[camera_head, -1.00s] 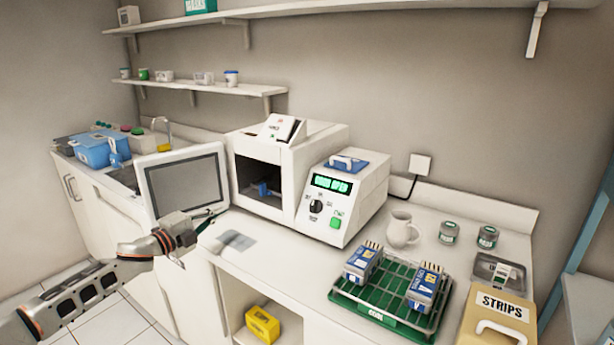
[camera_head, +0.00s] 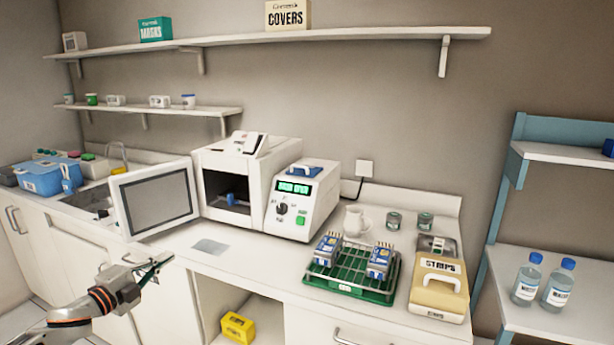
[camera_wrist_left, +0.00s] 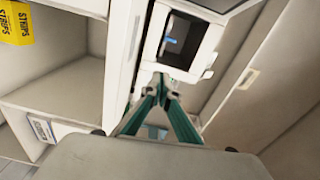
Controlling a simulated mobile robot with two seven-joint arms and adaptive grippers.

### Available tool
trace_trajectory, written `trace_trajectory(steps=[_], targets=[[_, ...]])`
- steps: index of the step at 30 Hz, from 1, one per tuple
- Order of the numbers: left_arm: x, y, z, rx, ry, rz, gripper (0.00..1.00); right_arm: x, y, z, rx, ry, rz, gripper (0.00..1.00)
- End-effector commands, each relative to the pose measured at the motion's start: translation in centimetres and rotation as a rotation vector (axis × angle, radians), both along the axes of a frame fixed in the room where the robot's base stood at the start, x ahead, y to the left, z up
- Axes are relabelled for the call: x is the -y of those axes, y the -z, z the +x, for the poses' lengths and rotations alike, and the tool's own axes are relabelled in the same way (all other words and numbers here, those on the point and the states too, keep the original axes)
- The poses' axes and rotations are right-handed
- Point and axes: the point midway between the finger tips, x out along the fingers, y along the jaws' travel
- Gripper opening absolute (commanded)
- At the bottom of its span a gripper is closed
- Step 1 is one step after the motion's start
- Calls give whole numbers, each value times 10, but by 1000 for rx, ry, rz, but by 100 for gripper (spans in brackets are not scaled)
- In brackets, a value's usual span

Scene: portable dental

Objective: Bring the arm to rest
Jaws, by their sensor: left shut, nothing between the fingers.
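My left gripper (camera_head: 154,270) is in front of the counter, below the open door of the white sterilizer, touching nothing that I can see. In the left wrist view its two green fingers (camera_wrist_left: 163,84) come together at the tips with nothing between them. My left arm comes in from the lower left of the head view. My right gripper is not in view.
The sterilizer (camera_head: 250,163) stands with its door (camera_head: 155,198) swung out left. A green rack (camera_head: 345,290) holds blue boxes. A STRIPS box (camera_head: 438,288) stands to its right. A yellow box (camera_head: 237,327) sits in the cabinet below. The air in front of the cabinets is free.

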Motion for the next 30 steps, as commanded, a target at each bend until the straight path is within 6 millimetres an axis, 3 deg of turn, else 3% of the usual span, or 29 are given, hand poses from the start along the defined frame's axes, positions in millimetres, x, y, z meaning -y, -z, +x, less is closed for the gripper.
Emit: trace_trajectory(steps=[8,12,18,24,30], targets=[[76,98,-58,-173,-3,-230,0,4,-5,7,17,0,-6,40],[119,156,-112,-307,-38,-404,0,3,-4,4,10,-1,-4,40],[162,224,-202,-510,-148,-656,0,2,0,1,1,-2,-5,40],[182,274,-298,-704,-317,-885,0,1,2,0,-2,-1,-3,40],[183,301,-373,-835,-477,-1036,0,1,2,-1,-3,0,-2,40]])
